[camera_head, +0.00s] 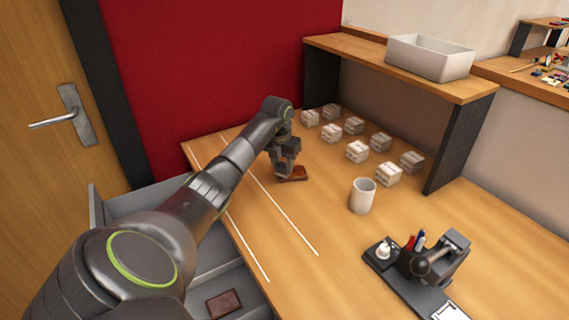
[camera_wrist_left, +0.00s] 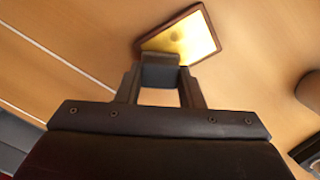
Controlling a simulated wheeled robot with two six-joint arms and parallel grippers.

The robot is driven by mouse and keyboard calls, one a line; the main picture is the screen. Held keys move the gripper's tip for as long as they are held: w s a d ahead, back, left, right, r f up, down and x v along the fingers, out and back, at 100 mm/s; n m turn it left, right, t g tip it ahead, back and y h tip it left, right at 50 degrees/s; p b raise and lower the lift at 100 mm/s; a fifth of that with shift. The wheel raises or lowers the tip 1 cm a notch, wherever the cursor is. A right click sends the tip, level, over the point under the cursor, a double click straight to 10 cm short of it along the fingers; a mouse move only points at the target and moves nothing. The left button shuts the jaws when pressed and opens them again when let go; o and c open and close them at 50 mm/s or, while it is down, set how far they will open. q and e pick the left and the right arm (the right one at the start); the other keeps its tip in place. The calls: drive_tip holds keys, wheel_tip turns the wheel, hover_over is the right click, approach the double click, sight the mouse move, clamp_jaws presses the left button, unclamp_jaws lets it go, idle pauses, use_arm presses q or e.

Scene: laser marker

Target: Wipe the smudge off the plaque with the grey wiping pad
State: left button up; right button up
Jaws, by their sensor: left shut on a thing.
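The plaque (camera_wrist_left: 203,40) has a gold face in a brown wooden frame and lies on the table just beyond my left fingertips in the left wrist view. A faint darker spot, the smudge (camera_wrist_left: 176,35), shows on its face. In the head view the plaque (camera_head: 296,175) is partly hidden under my left gripper (camera_head: 285,168). My left gripper is shut on the grey wiping pad (camera_wrist_left: 160,75), which overlaps the plaque's near edge in the left wrist view. I cannot tell whether the pad touches it. My right gripper is not in view.
Several small boxes (camera_head: 357,151) stand under a wooden shelf (camera_head: 398,67) with a white bin (camera_head: 430,58). A white mug (camera_head: 362,195) stands right of the plaque. A black device (camera_head: 440,262) is at front right. An open drawer (camera_head: 208,258) holds a brown block (camera_head: 223,303).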

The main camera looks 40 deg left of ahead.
use_arm(q)
drive_tip(key=shift+r+p, duration=2)
drive_tip(key=shift+r, duration=0.95)
drive_tip(key=shift+r, duration=0.1)
drive_tip(key=shift+r+p, duration=1.05)
drive_tip(key=shift+r, duration=0.4)
